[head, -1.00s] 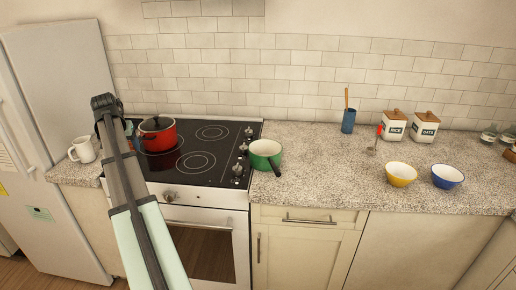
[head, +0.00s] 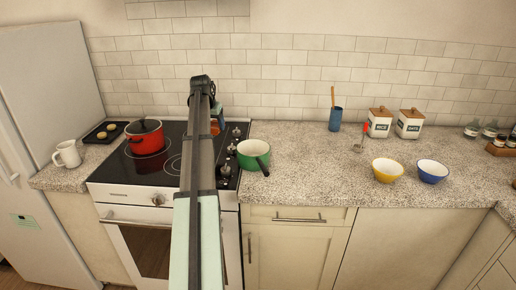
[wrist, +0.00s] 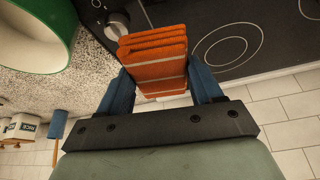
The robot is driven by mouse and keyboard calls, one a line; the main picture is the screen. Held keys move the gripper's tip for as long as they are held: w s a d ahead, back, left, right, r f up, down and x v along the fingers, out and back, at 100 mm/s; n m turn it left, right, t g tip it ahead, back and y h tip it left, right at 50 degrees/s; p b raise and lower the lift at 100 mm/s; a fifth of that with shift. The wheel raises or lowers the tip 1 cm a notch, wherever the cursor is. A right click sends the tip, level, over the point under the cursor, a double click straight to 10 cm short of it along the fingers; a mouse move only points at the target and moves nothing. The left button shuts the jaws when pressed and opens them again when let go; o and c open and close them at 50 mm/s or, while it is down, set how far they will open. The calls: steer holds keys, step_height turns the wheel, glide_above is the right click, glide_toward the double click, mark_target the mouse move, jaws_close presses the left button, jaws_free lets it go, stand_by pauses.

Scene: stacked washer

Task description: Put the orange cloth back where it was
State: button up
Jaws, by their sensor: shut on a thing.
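The orange cloth (wrist: 158,62) is a folded, layered stack between the two blue fingers of my gripper (wrist: 162,88) in the wrist view. My gripper is shut on it and holds it near the right part of the black cooktop (wrist: 225,35). In the head view my arm hides most of the gripper (head: 217,118); a small orange bit of the cloth (head: 215,127) shows beside the arm. The green pot (head: 254,154) stands on the counter just right of the stove, close to my gripper; it also shows in the wrist view (wrist: 35,30).
A red pot (head: 146,138) sits on the left of the cooktop. A white mug (head: 67,154) and a dark tray (head: 105,133) with round items are left of the stove. Yellow (head: 387,171) and blue (head: 433,172) bowls stand right. The counter between pot and bowls is clear.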

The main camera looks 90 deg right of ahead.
steer(key=s+d+m, duration=0.1)
steer(key=s+d, duration=0.1)
steer(key=s, duration=0.7)
steer(key=s+d+m, duration=0.1)
steer(key=s+d, duration=0.2)
steer(key=s, duration=0.6)
steer(key=shift+g, duration=0.4)
steer(key=f, duration=1)
steer(key=shift+w+a+f, duration=0.1)
steer(key=shift+w+a, duration=0.05)
steer(key=shift+w, duration=0.05)
steer(key=shift+f, duration=0.15)
steer(key=o, duration=1)
steer(key=v, duration=1.2)
steer(key=shift+w, duration=0.1)
